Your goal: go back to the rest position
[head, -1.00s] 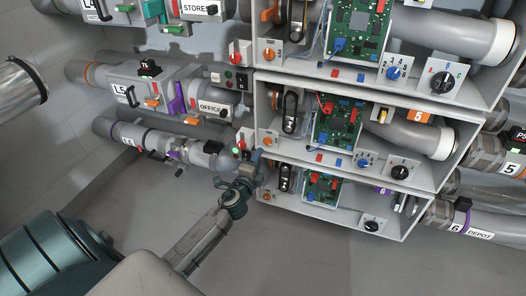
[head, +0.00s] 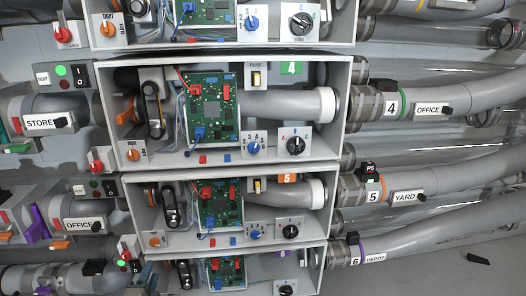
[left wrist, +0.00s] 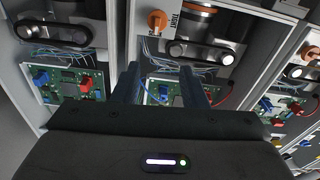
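My left gripper (left wrist: 160,88) spreads its two dark fingers apart in the left wrist view, with nothing between them. Behind the fingers is an open grey box with a green circuit board (left wrist: 160,92) and thin blue wires. My right gripper is in neither view.
Stacked grey boxes with green boards (head: 213,106), dials (head: 296,146) and switches fill the middle of the head view. Pipes labelled OFFICE (head: 428,111) and YARD (head: 404,197) run right. Labelled pipes and buttons (head: 95,160) crowd the left. Grey floor shows lower right.

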